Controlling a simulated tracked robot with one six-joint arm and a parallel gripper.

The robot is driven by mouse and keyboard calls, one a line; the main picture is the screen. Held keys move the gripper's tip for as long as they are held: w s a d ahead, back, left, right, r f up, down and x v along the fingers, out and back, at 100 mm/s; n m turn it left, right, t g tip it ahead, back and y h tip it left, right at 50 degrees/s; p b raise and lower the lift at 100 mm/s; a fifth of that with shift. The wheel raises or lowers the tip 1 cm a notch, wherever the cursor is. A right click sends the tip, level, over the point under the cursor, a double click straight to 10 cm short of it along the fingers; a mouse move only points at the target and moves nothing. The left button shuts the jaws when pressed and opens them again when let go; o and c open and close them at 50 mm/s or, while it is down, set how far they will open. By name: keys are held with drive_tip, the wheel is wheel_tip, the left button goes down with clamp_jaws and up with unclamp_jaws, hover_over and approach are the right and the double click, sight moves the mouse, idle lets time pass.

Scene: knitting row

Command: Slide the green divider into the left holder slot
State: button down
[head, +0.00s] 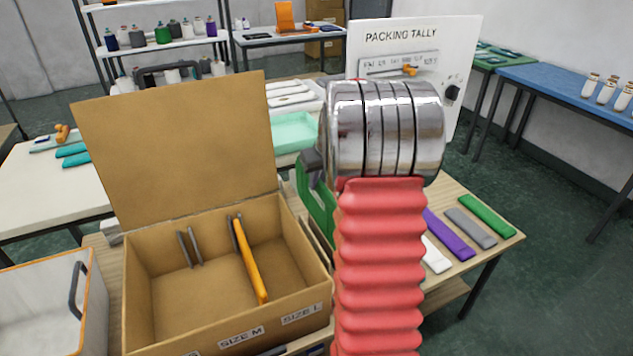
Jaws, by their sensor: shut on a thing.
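The green divider (315,202) is upright, just right of the open cardboard box, partly hidden by my arm. My gripper (312,168) is mostly hidden behind my wrist; a dark part of it shows at the divider's top edge, shut on it. The box (180,306) is open with its lid raised at the back. Inside, the left holder slot (189,249) is a pair of grey strips on the back wall, with nothing between them. The right holder (233,232) has an orange divider (250,262) standing in it.
The box's right wall (300,240) lies between the green divider and the box interior. White, purple, grey and green strips (448,233) lie on the table at right. A packing tally board (400,60) stands behind my wrist. A white bin (45,300) is at left.

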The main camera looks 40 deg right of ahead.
sight(318, 211)
drive_tip(key=shift+f, duration=0.1)
idle(0.3)
drive_tip(key=shift+f, duration=5.95)
drive_tip(key=c, duration=1.6)
unclamp_jaws()
drive_tip(key=v, duration=1.3)
drive_tip(key=shift+s+r, duration=0.1)
drive_tip(key=shift+r, duration=0.2)
